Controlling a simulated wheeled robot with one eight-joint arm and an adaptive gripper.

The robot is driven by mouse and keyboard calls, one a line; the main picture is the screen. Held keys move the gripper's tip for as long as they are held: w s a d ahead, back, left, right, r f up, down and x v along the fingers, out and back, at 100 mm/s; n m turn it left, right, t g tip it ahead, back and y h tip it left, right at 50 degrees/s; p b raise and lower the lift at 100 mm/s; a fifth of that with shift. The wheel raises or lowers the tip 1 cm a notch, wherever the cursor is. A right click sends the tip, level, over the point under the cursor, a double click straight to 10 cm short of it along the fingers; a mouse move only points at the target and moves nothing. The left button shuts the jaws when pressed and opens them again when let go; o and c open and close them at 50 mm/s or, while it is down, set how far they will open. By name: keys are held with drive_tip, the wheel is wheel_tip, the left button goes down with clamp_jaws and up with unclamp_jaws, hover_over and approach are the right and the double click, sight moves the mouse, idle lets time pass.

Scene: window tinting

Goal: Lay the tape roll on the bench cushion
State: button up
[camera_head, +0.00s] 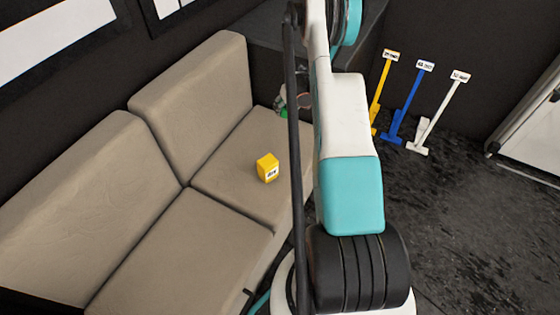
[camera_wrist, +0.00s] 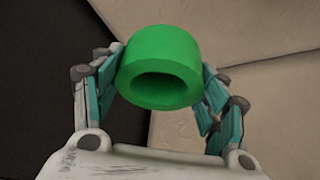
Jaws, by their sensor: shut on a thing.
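The tape roll (camera_wrist: 162,55) is a thick green ring, seen large in the wrist view. My gripper (camera_wrist: 165,78) is shut on it, with a teal finger on each side. In the head view only a small green part of the roll (camera_head: 284,113) shows beside my arm, which hides most of my gripper (camera_head: 290,108). The bench cushion (camera_head: 225,185) is beige and lies left of my arm. The roll appears over or near its far right part. I cannot tell whether it touches the cushion.
A yellow labelled box (camera_head: 267,167) sits on the cushion's right seat. Beige backrests (camera_head: 195,85) stand behind the seats. Yellow, blue (camera_head: 408,100) and white labelled tools lean by the wall at right. The left seat (camera_head: 180,250) is clear.

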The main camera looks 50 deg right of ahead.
drive_tip(key=shift+s+d+f, duration=0.5)
drive_tip(key=shift+d+f, duration=0.3)
drive_tip(key=shift+d, duration=0.1)
drive_tip(key=b, duration=0.7)
approach(289, 141)
drive_tip(key=x, duration=0.5)
drive_tip(key=shift+f, duration=0.25)
drive_tip(key=shift+f, duration=0.1)
drive_tip(key=o, duration=1.2)
drive_tip(key=shift+c, duration=0.2)
drive_tip(key=p+v, duration=0.4)
drive_tip(key=v, duration=0.8)
drive_tip(key=shift+w+a, duration=0.1)
